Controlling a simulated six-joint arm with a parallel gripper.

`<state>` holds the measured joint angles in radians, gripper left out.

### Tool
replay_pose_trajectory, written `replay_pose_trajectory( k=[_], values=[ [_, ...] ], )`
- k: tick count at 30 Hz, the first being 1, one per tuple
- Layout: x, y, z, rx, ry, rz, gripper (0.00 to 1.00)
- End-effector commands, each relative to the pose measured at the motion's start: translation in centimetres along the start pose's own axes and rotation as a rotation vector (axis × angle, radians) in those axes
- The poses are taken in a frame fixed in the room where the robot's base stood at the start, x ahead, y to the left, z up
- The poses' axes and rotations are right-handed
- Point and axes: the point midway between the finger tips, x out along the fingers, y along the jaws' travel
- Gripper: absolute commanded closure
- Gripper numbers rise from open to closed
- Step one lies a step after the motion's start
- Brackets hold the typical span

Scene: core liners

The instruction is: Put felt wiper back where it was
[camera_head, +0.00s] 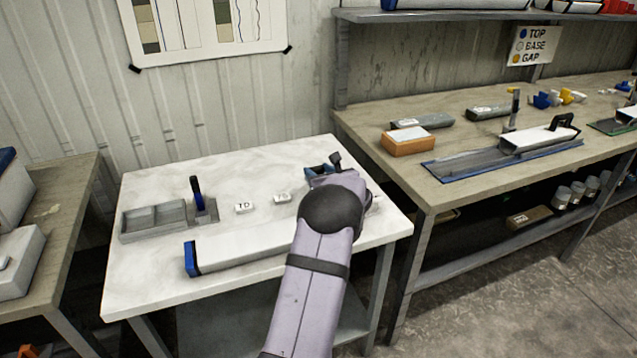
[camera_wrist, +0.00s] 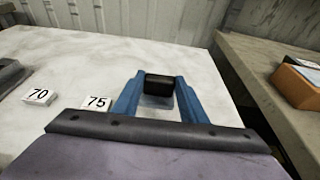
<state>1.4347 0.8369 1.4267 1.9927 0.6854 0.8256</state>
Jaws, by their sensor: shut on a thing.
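My gripper (camera_wrist: 160,95) has blue fingers and is shut on a small dark block with a greyish lower part, which I take to be the felt wiper (camera_wrist: 158,84). It is held over the right back part of the white table. In the head view my own arm hides most of the gripper, and a dark upright piece (camera_head: 335,158) shows just past it. I cannot tell whether the held thing touches the table.
On the white table (camera_head: 150,278) are a grey compartment tray (camera_head: 153,222), a blue-handled tool (camera_head: 198,190) on a grey base and a long white piece with a blue end (camera_head: 191,258). The right bench holds an orange block (camera_head: 408,142) and a long blue-edged tray (camera_head: 455,168).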

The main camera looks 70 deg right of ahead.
Motion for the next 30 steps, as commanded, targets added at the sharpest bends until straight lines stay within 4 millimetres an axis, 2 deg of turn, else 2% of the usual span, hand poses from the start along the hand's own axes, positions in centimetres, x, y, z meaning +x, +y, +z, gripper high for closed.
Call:
replay_pose_trajectory(
  k=[4, 14, 27, 28, 30],
  values=[
    [0.1, 0.0, -0.3, 0.001, 0.0, 0.001, 0.84],
    [1.1, 0.0, -3.4, 0.001, 0.0, 0.0, 0.84],
    [1.2, 0.0, -3.9, -0.001, -0.001, 0.0, 0.84],
    [1.2, 0.0, -3.9, -0.001, 0.0, 0.0, 0.59],
    [1.2, 0.0, -3.8, -0.001, 0.0, 0.0, 0.43]
  ],
)
